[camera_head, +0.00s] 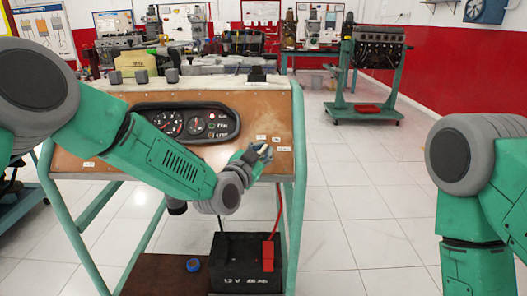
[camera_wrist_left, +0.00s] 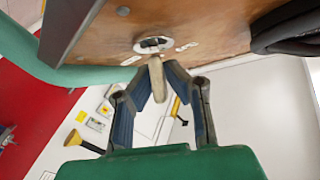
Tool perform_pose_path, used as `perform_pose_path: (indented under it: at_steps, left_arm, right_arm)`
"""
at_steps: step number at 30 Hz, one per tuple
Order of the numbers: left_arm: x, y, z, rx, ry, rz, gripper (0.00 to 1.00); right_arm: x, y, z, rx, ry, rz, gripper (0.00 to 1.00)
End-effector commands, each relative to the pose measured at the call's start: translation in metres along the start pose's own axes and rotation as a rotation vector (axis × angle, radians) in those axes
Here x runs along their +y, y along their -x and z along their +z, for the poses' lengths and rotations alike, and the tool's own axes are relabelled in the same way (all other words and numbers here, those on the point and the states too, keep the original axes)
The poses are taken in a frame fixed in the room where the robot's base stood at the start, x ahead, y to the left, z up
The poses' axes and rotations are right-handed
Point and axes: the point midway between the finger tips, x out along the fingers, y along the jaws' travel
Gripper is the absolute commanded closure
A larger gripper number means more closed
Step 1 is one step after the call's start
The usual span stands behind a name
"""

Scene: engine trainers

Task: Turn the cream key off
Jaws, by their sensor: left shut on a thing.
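The cream key (camera_wrist_left: 158,82) sticks out from a round ignition switch (camera_wrist_left: 153,45) on the brown panel (camera_head: 255,105) of the engine trainer. My left gripper (camera_wrist_left: 158,76) has its two dark fingers closed on either side of the key, with the key's cream end between them. In the head view my left gripper (camera_head: 262,153) is at the lower right of the panel and hides the key and switch. My right arm shows at the right edge, but its gripper is out of view.
A gauge cluster (camera_head: 190,123) sits left of my gripper on the panel. A black battery (camera_head: 245,262) with a red terminal cover stands on the trainer's lower shelf. Green frame legs (camera_head: 297,190) edge the right side. The tiled floor (camera_head: 350,215) to the right is clear.

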Motion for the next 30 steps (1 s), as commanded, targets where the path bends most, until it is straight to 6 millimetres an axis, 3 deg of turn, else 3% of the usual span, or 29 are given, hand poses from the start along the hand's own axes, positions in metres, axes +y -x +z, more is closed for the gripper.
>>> perform_pose_path:
  at_steps: [18,30]
  left_arm:
    - [0.0019,0.0002,0.0000,0.000,0.299,-0.346,1.00]
    - [0.0002,0.0004,0.0002,0.000,0.401,-0.467,1.00]
  right_arm:
    - [0.0000,0.0004,0.0000,0.000,0.000,0.000,0.60]
    - [0.0000,0.0015,0.0000,0.000,0.000,0.000,0.60]
